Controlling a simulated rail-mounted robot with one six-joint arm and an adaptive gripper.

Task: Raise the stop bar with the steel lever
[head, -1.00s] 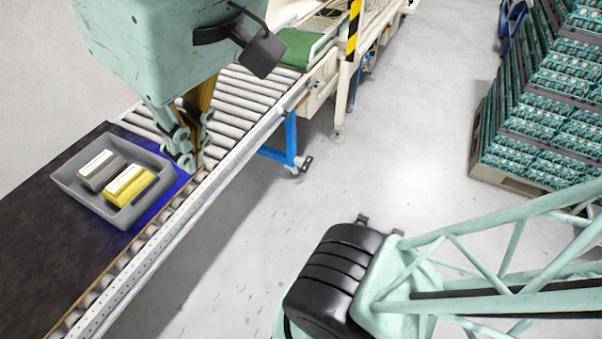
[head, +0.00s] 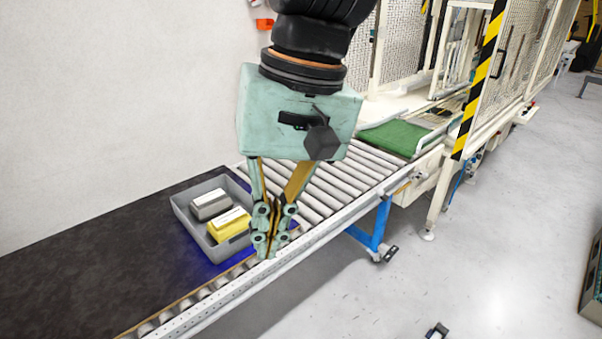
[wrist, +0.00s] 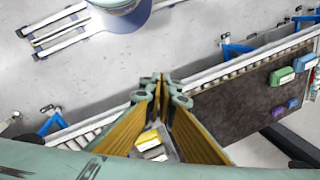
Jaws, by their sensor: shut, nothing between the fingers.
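My gripper (head: 267,248) points down with its fingers together and nothing between them, above the near rail of the roller conveyor (head: 230,293), just right of a grey tray (head: 187,221). In the wrist view the closed fingertips (wrist: 161,82) also show over the conveyor. A small metal piece (head: 405,183) sticks out at the conveyor's side near the blue leg; I cannot tell whether it is the steel lever. I cannot make out the stop bar for sure. My gripper hides part of the rollers and rail.
The tray holds a grey-and-white pack (head: 210,204) and a yellow pack (head: 229,225). A dark mat (head: 100,258) lies left. Behind stand a green belt (head: 394,137) and a fenced machine with a striped post (head: 480,80). The floor (head: 450,285) at right is largely clear.

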